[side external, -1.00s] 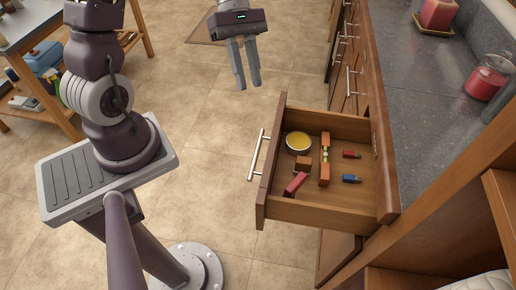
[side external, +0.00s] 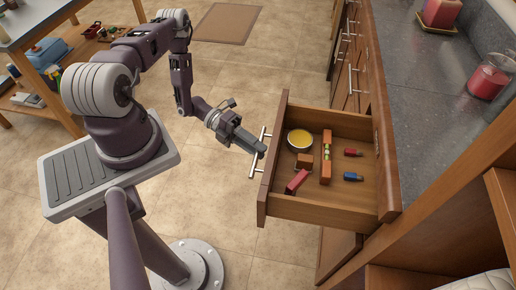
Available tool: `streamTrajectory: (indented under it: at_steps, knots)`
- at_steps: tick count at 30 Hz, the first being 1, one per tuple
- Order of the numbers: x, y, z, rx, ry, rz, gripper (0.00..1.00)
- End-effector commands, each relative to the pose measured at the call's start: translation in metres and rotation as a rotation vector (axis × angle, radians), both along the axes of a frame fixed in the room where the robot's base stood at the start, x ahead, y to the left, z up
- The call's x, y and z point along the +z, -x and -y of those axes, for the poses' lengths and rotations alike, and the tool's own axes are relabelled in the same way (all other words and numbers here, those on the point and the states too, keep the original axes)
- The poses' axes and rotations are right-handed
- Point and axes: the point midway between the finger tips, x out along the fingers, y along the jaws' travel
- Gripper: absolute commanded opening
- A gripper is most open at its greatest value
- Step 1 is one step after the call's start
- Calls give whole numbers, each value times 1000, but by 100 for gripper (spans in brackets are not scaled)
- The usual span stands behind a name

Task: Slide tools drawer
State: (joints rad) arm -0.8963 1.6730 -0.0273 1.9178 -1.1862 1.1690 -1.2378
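The wooden tools drawer (side external: 315,212) is pulled well out of the cabinet on the right. It holds a round yellow-topped tin (side external: 299,140), a spirit level (side external: 326,158), a red item (side external: 297,181), a small brown block (side external: 304,160), and small red (side external: 353,152) and blue (side external: 352,176) pieces. Its metal bar handle (side external: 256,165) is on the drawer's left-facing front. My gripper (side external: 260,150) points right, with its fingertips at the upper part of the handle. The fingers look close together, but whether they are shut on the bar is unclear.
A grey countertop (side external: 430,110) with red candles (side external: 487,82) runs along the right, above more closed drawers (side external: 350,60). A workbench with tools (side external: 50,75) stands at the upper left.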

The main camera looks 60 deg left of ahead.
Motion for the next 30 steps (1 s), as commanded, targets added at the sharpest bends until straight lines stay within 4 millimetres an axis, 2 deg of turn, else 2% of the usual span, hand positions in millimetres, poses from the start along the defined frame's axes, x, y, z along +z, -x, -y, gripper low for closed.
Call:
streamTrajectory:
  at_steps: [8, 9, 12, 13, 30]
  knots:
    - [-1, -2, 6, -1, -2, 0, 22]
    - [-1, -2, 6, -1, -2, 0, 20]
    - [-1, -2, 6, -1, -2, 1, 1]
    - [-1, -2, 6, -1, -2, 1, 0]
    - [-1, -2, 5, -3, -3, 2, 0]
